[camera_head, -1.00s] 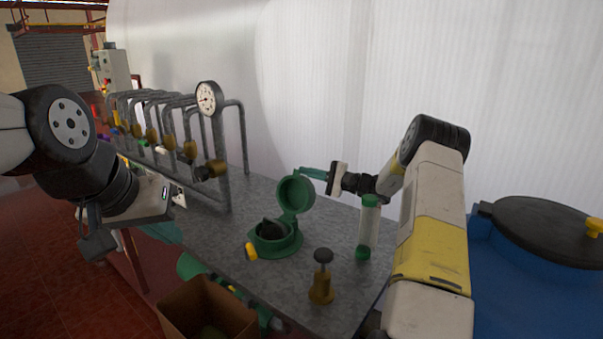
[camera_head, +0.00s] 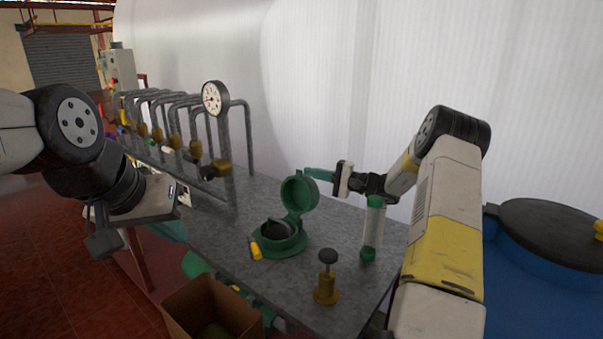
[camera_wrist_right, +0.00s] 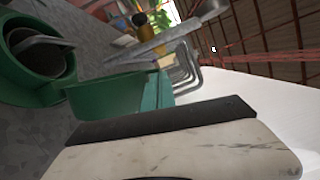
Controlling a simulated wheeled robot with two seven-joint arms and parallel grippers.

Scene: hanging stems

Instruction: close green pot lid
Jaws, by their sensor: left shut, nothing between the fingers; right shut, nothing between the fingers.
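The green pot (camera_head: 284,246) stands on the grey bench with its green lid (camera_head: 300,193) raised upright at the back. Something dark sits in its opening. In the right wrist view the pot's round opening (camera_wrist_right: 36,52) is at upper left. My right gripper (camera_head: 312,172) is shut and empty, its green fingers just behind and above the lid's top edge. I cannot tell whether they touch the lid. My left gripper (camera_head: 103,238) is shut and empty at the left, well away from the pot.
A clear tube with green caps (camera_head: 372,228) stands right of the pot. A brass fitting with a dark knob (camera_head: 326,285) is in front, and a small yellow piece (camera_head: 256,250) is beside the pot. Pipes with a gauge (camera_head: 213,98) rise at left. A cardboard box (camera_head: 205,310) is below.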

